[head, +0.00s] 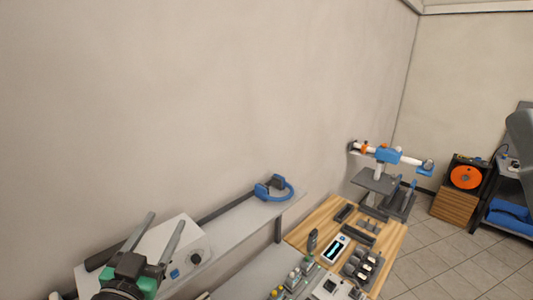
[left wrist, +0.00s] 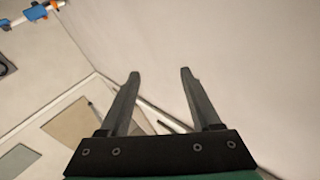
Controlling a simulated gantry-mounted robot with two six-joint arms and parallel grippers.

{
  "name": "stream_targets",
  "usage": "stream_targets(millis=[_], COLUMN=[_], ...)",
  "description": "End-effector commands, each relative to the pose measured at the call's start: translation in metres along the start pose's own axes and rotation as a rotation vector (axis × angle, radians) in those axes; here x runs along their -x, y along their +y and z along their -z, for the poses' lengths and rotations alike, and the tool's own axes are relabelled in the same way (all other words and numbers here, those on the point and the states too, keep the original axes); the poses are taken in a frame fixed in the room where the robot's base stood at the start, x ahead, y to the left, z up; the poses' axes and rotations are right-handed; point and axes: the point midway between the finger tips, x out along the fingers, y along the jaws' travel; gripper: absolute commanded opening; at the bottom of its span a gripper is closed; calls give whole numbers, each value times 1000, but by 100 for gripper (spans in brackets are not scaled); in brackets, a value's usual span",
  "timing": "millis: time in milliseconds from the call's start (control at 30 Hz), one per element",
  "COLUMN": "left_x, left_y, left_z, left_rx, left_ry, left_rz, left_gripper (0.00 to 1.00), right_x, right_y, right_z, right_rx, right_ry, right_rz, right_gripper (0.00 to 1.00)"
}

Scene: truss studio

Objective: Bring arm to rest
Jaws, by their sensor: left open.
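My left gripper (head: 155,232) is at the bottom left of the head view, raised in front of a white device with a knob. Its two grey fingers are spread apart with nothing between them. In the left wrist view the same gripper (left wrist: 160,75) shows two separate fingers against the pale wall. The right gripper cannot be made out; a grey rounded shape at the right edge of the head view is cut off.
A grey shelf (head: 240,222) along the wall holds the white device (head: 190,244) and blue headphones (head: 275,189). A wooden table (head: 393,232) carries several small devices. Beyond stand a blue-and-white apparatus (head: 388,155) and a wooden box (head: 452,206). Tiled floor lies open at right.

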Motion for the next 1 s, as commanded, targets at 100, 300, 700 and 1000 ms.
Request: stream_targets(millis=[100, 300, 700, 1000], left_x=[26, 108, 159, 158], left_y=[4, -10, -27, -27], left_z=[108, 239, 270, 270], left_rx=[34, 131, 277, 275], left_ry=[238, 595, 750, 747], left_rz=[12, 49, 50, 50], left_gripper=[64, 64, 64, 64], right_x=[0, 0, 0, 0], right_y=[0, 0, 0, 0], right_z=[0, 0, 0, 0], right_rx=[0, 0, 0, 0], right_ry=[0, 0, 0, 0], right_rz=[0, 0, 0, 0], right_gripper=[50, 50, 50, 50])
